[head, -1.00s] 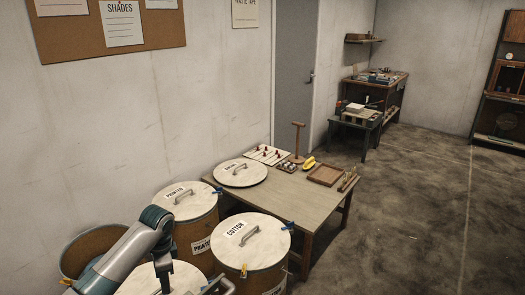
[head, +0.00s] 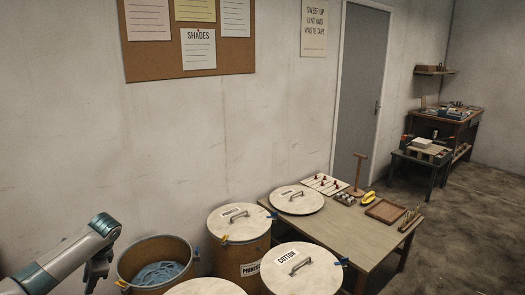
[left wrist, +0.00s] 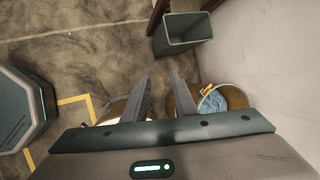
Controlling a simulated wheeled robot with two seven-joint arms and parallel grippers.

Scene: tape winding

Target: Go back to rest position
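My left arm comes in at the lower left of the head view, and its gripper (head: 97,270) hangs down just left of an open drum. In the left wrist view the two fingers of my left gripper (left wrist: 160,78) stand apart with nothing between them. The open drum (head: 130,275) holds a loose blue coil of tape (head: 158,273). The blue coil also shows in the left wrist view (left wrist: 214,104), to the right of the fingers. My right gripper is in neither view.
Lidded drums marked "PRINTED" (head: 240,225) and "COTTON" (head: 302,268) stand right of the open drum. A low table (head: 352,236) carries a round lid (head: 297,201), a wooden stand (head: 357,175) and a tray (head: 385,211). A grey bin (left wrist: 187,45) stands on the floor by a wall.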

